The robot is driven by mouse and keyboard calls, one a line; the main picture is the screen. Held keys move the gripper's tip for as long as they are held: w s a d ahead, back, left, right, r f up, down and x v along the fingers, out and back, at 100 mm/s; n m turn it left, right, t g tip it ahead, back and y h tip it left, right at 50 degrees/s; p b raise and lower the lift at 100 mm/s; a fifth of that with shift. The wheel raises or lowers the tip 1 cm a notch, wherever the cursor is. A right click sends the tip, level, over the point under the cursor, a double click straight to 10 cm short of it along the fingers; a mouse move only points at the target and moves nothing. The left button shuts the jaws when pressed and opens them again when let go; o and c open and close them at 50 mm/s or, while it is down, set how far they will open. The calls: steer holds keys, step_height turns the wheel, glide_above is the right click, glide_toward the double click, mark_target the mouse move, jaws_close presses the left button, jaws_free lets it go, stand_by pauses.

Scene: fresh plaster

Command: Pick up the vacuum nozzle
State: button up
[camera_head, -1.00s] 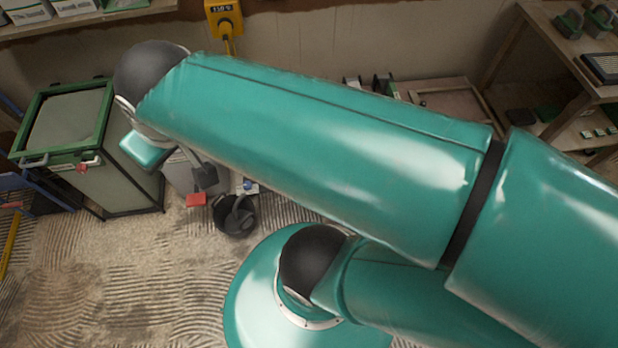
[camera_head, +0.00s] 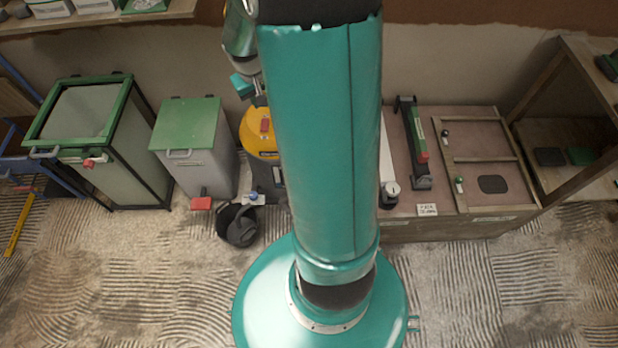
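I cannot pick out the vacuum nozzle for certain. A yellow and dark grey vacuum (camera_head: 258,135) stands on the floor left of my arm, and the arm hides its right side. A black bucket-like holder (camera_head: 228,228) sits on the floor in front of it. A dark grey curved piece (camera_head: 242,226) rests in or against the holder; I cannot tell if it is the nozzle. My gripper (camera_head: 258,92) shows only in part at the left edge of my arm, above the vacuum in the picture. Its fingers are mostly hidden, so its opening does not show.
A grey bin with a green lid (camera_head: 188,125) and a green-framed box (camera_head: 82,112) stand to the left. A low wooden bench (camera_head: 400,228) with a long black, green and red tool (camera_head: 416,150) is right of my arm.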

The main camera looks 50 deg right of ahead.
steer(key=s+d+f+m+y, duration=0.1)
steer(key=s+d+f, duration=0.25)
steer(key=f, duration=0.65)
steer(key=s+d+f+m+y, duration=0.1)
steer(key=s+d+f, duration=0.1)
steer(key=d+f, duration=0.5)
steer(key=s+d+f+m+y, duration=0.1)
steer(key=s+d+f+m, duration=0.15)
steer(key=f, duration=0.95)
steer(key=shift+m+y, duration=0.5)
steer(key=shift+m, duration=0.05)
steer(key=s+f, duration=0.1)
steer(key=f, duration=0.7)
steer(key=s+a+f, duration=0.1)
steer(key=f, duration=0.8)
steer(key=s+a+f, duration=0.1)
steer(key=f, duration=0.7)
steer(key=shift+a+f, duration=0.2)
steer(key=shift+f, duration=0.2)
steer(key=shift+c, duration=0.2)
steer(key=shift+w, duration=0.1)
jaws_close()
